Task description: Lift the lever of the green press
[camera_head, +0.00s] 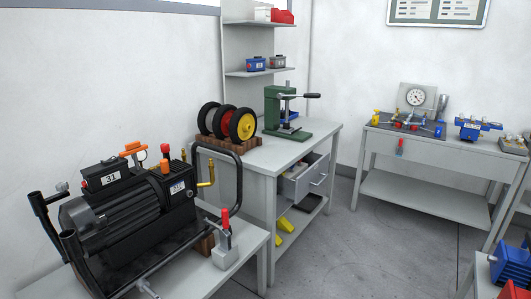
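The green press (271,108) stands on the grey workbench (275,156) in the middle of the view, beside a set of wheels. Its lever (311,96) sticks out to the right near the top of the press and ends in a black handle. The lever looks roughly level. Neither of my grippers shows in this view, and nothing touches the press or its lever.
Black-tyred wheels (243,126) stand left of the press. A large black motor unit (125,207) on a table fills the front left. An open drawer (298,184) juts from the workbench. Another table (447,147) stands right. Grey floor (340,245) between is clear.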

